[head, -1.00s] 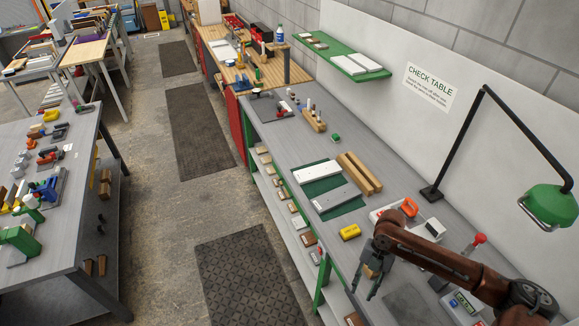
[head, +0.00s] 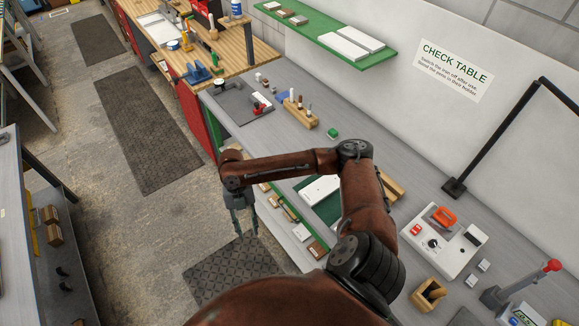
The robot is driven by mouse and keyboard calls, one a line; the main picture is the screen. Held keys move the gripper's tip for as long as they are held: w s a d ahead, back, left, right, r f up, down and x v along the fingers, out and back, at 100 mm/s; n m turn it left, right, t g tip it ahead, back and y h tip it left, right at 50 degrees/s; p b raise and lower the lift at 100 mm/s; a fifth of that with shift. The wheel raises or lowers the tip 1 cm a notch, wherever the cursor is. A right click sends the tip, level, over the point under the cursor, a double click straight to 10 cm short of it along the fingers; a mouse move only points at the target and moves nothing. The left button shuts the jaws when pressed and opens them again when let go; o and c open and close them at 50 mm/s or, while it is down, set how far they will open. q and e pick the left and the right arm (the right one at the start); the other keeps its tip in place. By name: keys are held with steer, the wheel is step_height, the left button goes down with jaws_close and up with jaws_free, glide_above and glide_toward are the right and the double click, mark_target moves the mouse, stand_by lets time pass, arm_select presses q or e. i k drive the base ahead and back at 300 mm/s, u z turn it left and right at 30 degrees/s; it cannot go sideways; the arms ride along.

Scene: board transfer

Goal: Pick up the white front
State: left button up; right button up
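A white front panel (head: 318,188) lies flat on a green mat (head: 327,209) on the grey bench. My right arm passes in front and hides part of both. A second, greyer panel beside it is now hidden behind the arm. My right gripper (head: 241,236) hangs with its fingers pointing down, left of the panel and over the bench's front edge and aisle in the picture. Its fingers are apart and nothing shows between them. My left gripper is not in view.
A wooden pen block (head: 299,113) and a small green box (head: 333,132) stand beyond the mat. A white station with an orange part (head: 440,241) and a wooden holder (head: 429,294) are at right. A green wall shelf (head: 375,63) holds more white boards. A lamp arm (head: 496,133) rises at right.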

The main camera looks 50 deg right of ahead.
mark_target(313, 194)
steer(key=z, duration=0.25)
steer(key=i, duration=0.95)
steer(key=z, duration=1.25)
steer(key=i, duration=0.75)
steer(key=z, duration=0.8)
